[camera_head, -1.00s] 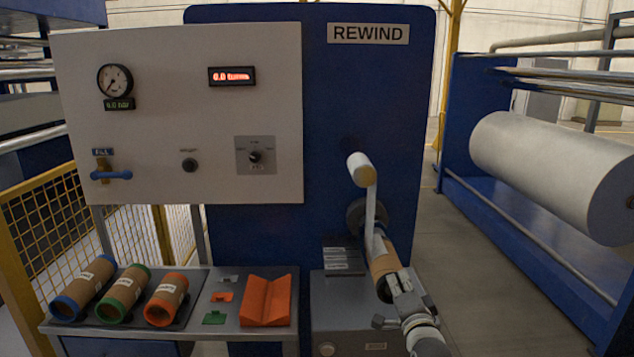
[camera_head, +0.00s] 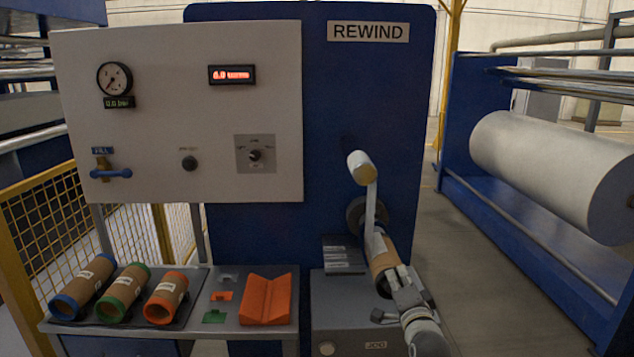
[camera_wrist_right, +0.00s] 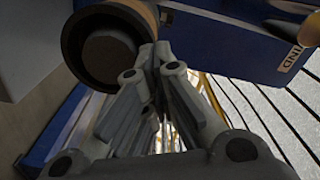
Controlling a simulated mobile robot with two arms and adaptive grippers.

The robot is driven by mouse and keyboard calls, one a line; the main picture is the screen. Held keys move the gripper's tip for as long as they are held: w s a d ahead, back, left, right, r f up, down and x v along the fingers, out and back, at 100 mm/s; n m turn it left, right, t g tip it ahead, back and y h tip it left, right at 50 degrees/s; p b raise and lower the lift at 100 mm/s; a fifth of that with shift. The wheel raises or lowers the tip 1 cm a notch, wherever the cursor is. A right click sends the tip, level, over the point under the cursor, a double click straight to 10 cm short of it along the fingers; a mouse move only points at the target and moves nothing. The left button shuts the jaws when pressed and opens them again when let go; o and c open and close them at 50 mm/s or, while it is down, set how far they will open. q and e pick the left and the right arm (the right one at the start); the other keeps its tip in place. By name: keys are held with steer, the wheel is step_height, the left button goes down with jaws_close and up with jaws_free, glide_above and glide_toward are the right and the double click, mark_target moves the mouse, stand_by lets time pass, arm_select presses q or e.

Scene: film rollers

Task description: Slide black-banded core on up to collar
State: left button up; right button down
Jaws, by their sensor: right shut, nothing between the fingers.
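The black-banded core (camera_head: 381,252) is a brown tube with a dark near end, sitting around the shaft of the rewind machine in front of the grey collar (camera_head: 358,214). Whether its far end touches the collar is hard to tell. In the right wrist view the core's dark open end (camera_wrist_right: 74,62) shows the shaft end (camera_wrist_right: 108,55) inside it. My right gripper (camera_head: 397,274) is shut and empty, its fingertips right beside the core's near end. The closed fingertips also show in the right wrist view (camera_wrist_right: 152,58). My left gripper is not in view.
A white roller on a crank-like arm (camera_head: 361,166) hangs just above the shaft. Blue, green and orange-banded cores (camera_head: 166,297) lie on a tray at the left, near an orange V-shaped cradle (camera_head: 266,299). A grey box (camera_head: 345,325) stands below the shaft. The floor at right is open.

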mark_target(393, 267)
steer(key=shift+w, duration=0.15)
steer(key=shift+w+b, duration=0.3)
steer(key=shift+w, duration=0.15)
steer(key=shift+w, duration=0.25)
steer(key=shift+w+b, duration=0.35)
stand_by(0.3)
steer(key=shift+w+a, duration=0.1)
steer(key=shift+w, duration=0.15)
steer(key=shift+w+b, duration=0.3)
steer(key=shift+b, duration=0.05)
steer(key=shift+w, duration=0.1)
stand_by(0.5)
steer(key=shift+w+b, duration=0.4)
